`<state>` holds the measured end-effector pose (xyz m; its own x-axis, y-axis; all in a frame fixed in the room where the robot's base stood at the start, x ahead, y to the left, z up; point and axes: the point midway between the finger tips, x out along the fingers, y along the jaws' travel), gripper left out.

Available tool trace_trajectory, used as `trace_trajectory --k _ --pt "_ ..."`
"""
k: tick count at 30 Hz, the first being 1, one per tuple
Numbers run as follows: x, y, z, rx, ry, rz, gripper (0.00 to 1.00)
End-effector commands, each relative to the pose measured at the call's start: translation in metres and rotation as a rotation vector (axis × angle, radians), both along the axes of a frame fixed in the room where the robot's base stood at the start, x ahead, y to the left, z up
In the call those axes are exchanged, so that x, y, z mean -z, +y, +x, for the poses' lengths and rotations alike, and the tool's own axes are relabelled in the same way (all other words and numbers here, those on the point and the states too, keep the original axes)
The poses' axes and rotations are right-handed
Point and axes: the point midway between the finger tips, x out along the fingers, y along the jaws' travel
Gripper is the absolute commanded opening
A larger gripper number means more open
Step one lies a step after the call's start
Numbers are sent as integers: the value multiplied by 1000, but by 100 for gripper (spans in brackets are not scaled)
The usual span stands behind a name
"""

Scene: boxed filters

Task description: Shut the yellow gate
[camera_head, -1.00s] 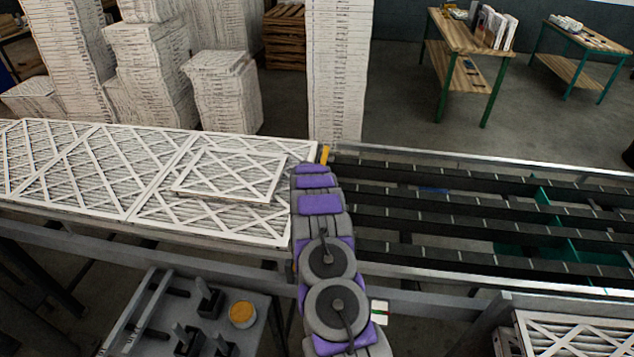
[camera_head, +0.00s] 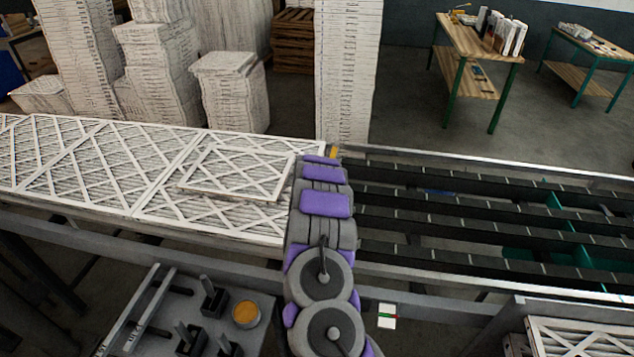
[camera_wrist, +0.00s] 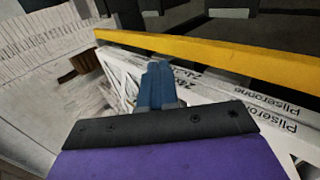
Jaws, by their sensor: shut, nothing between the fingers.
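The yellow gate shows in the wrist view as a long yellow bar (camera_wrist: 215,55) running across the upper right. In the head view only a small yellow piece of the gate (camera_head: 334,151) shows beyond the end of my arm; the rest is hidden behind the arm. My gripper (camera_wrist: 159,68) shows in the wrist view with its blue fingers together and empty. Its fingertips appear just below the yellow bar; I cannot tell whether they touch it. A white boxed filter with printed edges (camera_wrist: 200,88) lies under and beside the fingers.
Large white filters (camera_head: 80,165) lie on the left of the conveyor, with a smaller filter (camera_head: 235,172) on top. The dark conveyor strips (camera_head: 480,210) to the right are bare. Tall filter stacks (camera_head: 345,75) stand behind. A control panel (camera_head: 185,300) with levers is at the front left.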

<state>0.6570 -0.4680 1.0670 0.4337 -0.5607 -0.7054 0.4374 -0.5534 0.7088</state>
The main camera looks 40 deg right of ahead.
Motion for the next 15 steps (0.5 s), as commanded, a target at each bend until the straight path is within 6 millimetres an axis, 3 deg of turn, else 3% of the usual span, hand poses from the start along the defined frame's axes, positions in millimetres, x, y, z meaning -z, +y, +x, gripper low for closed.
trace_trajectory --k 15 --pt "-39 26 -22 1 -12 0 0"
